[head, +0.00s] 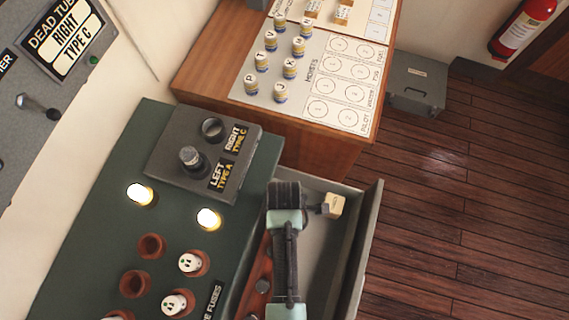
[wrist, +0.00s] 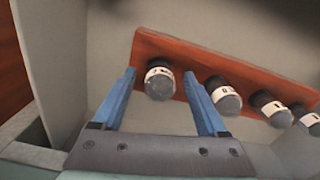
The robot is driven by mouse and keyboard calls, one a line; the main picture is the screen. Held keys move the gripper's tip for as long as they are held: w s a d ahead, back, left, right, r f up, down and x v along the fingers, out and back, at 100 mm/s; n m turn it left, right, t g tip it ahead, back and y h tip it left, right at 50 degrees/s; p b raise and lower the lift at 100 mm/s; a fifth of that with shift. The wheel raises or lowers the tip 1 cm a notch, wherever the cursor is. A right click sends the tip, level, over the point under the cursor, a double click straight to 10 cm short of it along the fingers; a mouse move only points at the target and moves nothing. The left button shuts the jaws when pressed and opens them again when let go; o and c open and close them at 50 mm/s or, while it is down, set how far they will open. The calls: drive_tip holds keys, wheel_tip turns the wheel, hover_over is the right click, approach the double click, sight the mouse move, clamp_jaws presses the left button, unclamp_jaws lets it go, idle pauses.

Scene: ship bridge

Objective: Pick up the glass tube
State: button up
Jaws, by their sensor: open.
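In the wrist view my gripper (wrist: 159,75) is open, its two blue fingers pointing into a grey drawer. Between the fingertips in the picture is the nearest glass tube (wrist: 158,86), with a dark rounded end and a white marked band. I see gaps on both sides of it; how deep the fingers reach is unclear. More such tubes (wrist: 223,97) stand in a row to the right in a red-brown wooden rack (wrist: 187,57). In the head view my arm covers much of the rack (head: 256,273), and the gripper itself cannot be made out.
The open drawer (head: 370,235) has raised grey walls close around my arm. A green fuse console (head: 100,215) stands left, bearing a grey box (head: 165,150) labelled LEFT TYPE A and RIGHT TYPE C. A wooden desk (head: 330,155) stands behind. The plank floor at right is mostly clear.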

clamp_jaws()
idle(0.4)
